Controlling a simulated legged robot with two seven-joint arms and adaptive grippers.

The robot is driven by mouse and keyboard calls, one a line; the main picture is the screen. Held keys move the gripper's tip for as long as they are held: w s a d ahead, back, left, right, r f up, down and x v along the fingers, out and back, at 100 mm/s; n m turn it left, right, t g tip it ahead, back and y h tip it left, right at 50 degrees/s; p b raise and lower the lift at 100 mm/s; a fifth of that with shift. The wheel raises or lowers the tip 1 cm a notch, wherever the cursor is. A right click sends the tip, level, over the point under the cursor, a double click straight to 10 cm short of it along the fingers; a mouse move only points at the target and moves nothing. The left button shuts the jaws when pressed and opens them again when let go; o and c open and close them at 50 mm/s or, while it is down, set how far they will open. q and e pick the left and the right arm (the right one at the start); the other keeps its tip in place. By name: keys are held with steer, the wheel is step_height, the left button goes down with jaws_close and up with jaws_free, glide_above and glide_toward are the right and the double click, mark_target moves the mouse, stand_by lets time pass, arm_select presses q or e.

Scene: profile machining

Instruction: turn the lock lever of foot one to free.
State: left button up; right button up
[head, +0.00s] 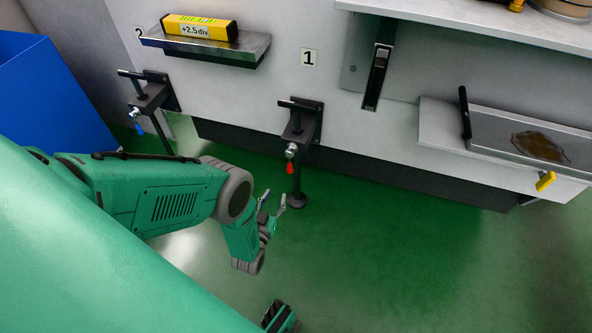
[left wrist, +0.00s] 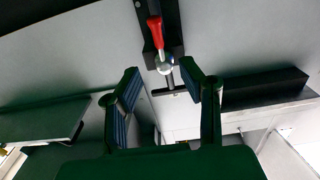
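Foot one is a dark bracket (head: 303,123) on the machine's front below the label 1 (head: 309,57), with a T-handled spindle and a round pad near the floor. Its lock lever has a red grip (head: 290,168), which hangs down from a silver ball. The red lever (left wrist: 155,31) also shows in the left wrist view, with its ball (left wrist: 165,66) beyond the gap between the fingertips. My left gripper (head: 272,201) is open and empty, just below and left of the lever in the head view. A green and dark part at the bottom edge may be my right gripper; its fingers cannot be made out.
Foot two (head: 150,98) with a blue lever (head: 139,129) stands to the left. A shelf (head: 215,47) with a yellow level (head: 199,27) juts out above. A blue bin (head: 50,100) is at the left. A tray (head: 505,137) is at the right. The green floor is clear.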

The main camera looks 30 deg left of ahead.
mark_target(289, 167)
arm_select(q)
steer(key=b+x, duration=0.4)
steer(key=x, duration=0.8)
steer(key=shift+w+d+f, duration=0.1)
steer(key=shift+w, duration=0.2)
steer(key=shift+w+b, duration=0.4)
steer(key=shift+w, duration=0.2)
jaws_close()
